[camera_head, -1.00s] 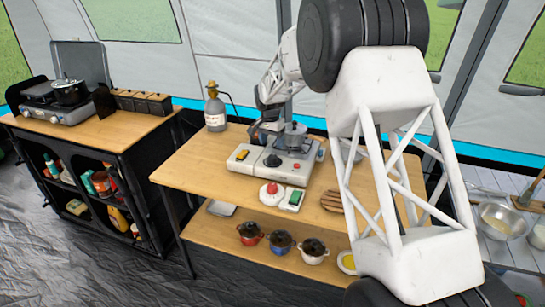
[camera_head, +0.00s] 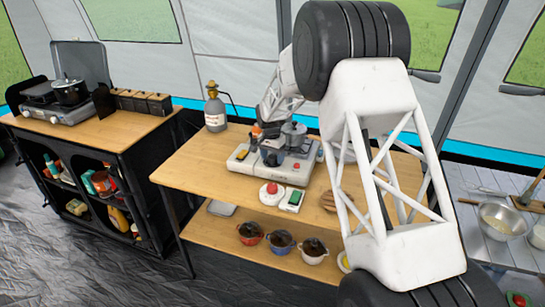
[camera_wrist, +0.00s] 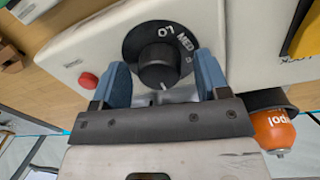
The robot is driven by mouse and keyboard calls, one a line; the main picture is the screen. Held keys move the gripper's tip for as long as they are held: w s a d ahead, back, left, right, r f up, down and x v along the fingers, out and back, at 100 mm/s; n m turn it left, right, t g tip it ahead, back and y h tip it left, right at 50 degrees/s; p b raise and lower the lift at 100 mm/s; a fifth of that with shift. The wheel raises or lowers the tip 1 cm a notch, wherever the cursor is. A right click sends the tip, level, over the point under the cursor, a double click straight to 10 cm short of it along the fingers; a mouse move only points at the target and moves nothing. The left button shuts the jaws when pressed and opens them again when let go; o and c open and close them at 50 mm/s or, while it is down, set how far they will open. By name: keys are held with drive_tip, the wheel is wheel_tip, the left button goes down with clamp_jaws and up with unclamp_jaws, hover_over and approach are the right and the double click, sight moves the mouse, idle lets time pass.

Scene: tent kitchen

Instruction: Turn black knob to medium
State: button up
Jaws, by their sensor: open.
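The black knob (camera_wrist: 157,64) is round, on a black dial with white markings; "MED" is readable beside it in the wrist view. A small white mark shows on the knob's near side. The knob is on the front of a white camping stove (camera_wrist: 70,45), which stands on the wooden table in the head view (camera_head: 240,162). My gripper (camera_wrist: 161,66) is open, with one blue finger on each side of the knob. I cannot tell whether the fingers touch it. In the head view, my gripper (camera_head: 268,143) is small and partly hides the knob area.
A red button (camera_wrist: 88,80) is close to the left finger. An orange canister (camera_wrist: 274,130) is at the lower right. A gas bottle (camera_head: 215,110) is behind left. The table's left part (camera_head: 190,165) is clear.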

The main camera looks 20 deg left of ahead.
drive_tip(key=shift+c, duration=0.5)
drive_tip(key=c, duration=0.8)
drive_tip(key=shift+n, duration=0.4)
drive_tip(key=n, duration=0.9)
drive_tip(key=shift+s+n+t, duration=0.1)
drive_tip(key=shift+n+t, duration=0.2)
drive_tip(key=shift+n, duration=0.1)
drive_tip(key=n, duration=1.1)
drive_tip(key=shift+y, duration=0.3)
